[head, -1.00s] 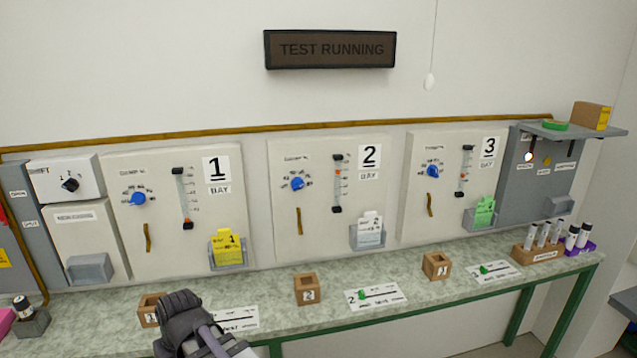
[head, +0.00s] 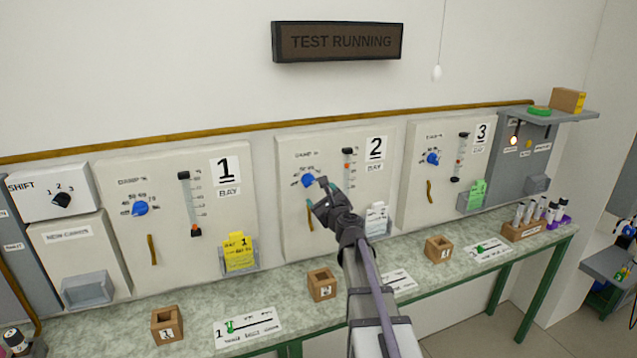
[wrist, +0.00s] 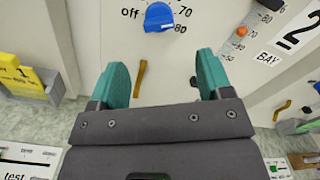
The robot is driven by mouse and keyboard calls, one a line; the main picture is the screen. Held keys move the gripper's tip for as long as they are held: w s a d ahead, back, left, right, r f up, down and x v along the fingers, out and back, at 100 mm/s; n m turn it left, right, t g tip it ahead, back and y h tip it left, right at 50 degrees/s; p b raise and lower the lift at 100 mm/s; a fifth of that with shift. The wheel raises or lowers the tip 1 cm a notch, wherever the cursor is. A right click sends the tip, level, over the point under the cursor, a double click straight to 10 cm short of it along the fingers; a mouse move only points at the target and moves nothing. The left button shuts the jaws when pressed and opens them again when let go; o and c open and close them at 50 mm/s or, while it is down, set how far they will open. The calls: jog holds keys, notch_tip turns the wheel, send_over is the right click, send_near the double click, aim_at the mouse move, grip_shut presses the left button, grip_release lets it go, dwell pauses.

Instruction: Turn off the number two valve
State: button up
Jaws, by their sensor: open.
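The bay 2 panel (head: 290,200) carries a blue knob (head: 308,181) on a printed dial. The knob also shows at the top of the wrist view (wrist: 158,17), with "Off" to its left and 70 and 80 to its right. Its exact setting is unclear. My gripper (head: 318,193) is in front of this panel, close to the knob. In the wrist view my gripper (wrist: 163,75) is open, its teal fingers apart and empty, with the knob beyond and above them. The bench card (head: 398,281) below bay 2 is partly hidden by my arm.
A vertical slider (head: 347,168) and a card holder (head: 378,222) are right of the knob. A brown strip handle (head: 310,216) hangs below it. Bays 1 and 3 have similar blue knobs (head: 140,208) (head: 432,158). Wooden blocks (head: 321,284) stand on the bench. A sign reads "TEST RUNNING" (head: 338,42).

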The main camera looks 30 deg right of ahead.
aim_at(310, 183)
jog(key=w, duration=1)
jog(key=shift+w+d, duration=0.35)
jog(key=shift+d, duration=0.05)
jog(key=shift+c, duration=0.2)
jog(key=c, duration=0.9)
